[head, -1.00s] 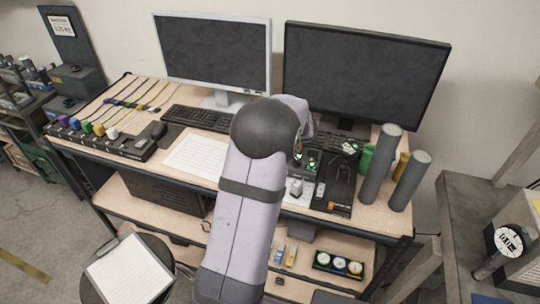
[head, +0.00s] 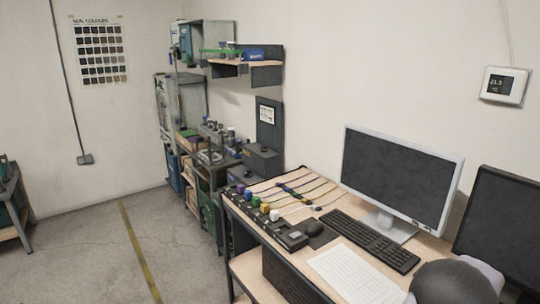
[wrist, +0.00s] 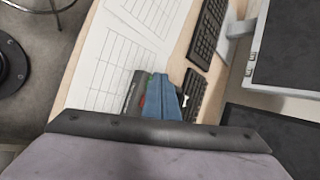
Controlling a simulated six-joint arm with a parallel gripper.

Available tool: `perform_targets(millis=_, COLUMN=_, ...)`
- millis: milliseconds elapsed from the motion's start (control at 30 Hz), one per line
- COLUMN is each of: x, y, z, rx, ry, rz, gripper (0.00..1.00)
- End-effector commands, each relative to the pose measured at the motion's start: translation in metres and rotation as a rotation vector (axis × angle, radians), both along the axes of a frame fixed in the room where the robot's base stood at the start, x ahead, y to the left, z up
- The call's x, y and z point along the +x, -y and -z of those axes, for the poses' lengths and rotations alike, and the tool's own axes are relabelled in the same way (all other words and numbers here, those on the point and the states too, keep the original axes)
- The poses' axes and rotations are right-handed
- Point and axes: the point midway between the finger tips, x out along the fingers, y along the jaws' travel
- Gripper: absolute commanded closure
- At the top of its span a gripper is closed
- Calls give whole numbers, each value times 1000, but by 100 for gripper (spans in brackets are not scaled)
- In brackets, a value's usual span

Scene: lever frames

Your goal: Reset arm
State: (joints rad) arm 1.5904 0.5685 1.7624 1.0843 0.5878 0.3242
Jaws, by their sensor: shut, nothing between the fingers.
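My gripper (wrist: 164,82) shows in the wrist view as blue-grey fingers, shut and empty, above the desk. Beyond it lie a printed sheet with a grid (wrist: 115,62) and a black keyboard (wrist: 208,30). A small dark object with green and red parts is partly hidden behind the fingers. In the head view only a rounded dark joint of my arm shows at the bottom right; the gripper is out of that view.
The desk holds a white-framed monitor (head: 395,185), a black keyboard (head: 370,240), a gridded sheet (head: 355,275) and a box with coloured knobs (head: 284,233). Shelving (head: 205,165) stands behind on the left. The grey floor (head: 90,250) is open at left.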

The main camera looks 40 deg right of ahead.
Motion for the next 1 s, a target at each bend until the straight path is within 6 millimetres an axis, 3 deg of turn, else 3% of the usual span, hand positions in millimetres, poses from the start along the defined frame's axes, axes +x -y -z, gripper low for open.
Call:
perform_targets(millis=33, x=-3, y=-24, z=20, rx=26, ry=-64, rz=-98, gripper=100)
perform_targets(millis=133, x=-10, y=-69, z=51, rx=74, ry=-165, rz=-276, gripper=100)
perform_targets(millis=333, x=-28, y=-149, z=80, rx=150, ry=-305, rz=-578, gripper=100)
perform_targets(millis=500, x=-24, y=-219, z=86, rx=185, ry=-411, rz=-895, gripper=100)
perform_targets(millis=700, x=-8, y=-299, z=78, rx=178, ry=-548, rz=-1329, gripper=100)
perform_targets(millis=1000, x=22, y=-385, z=57, rx=27, ry=-739, rz=-1890, gripper=100)
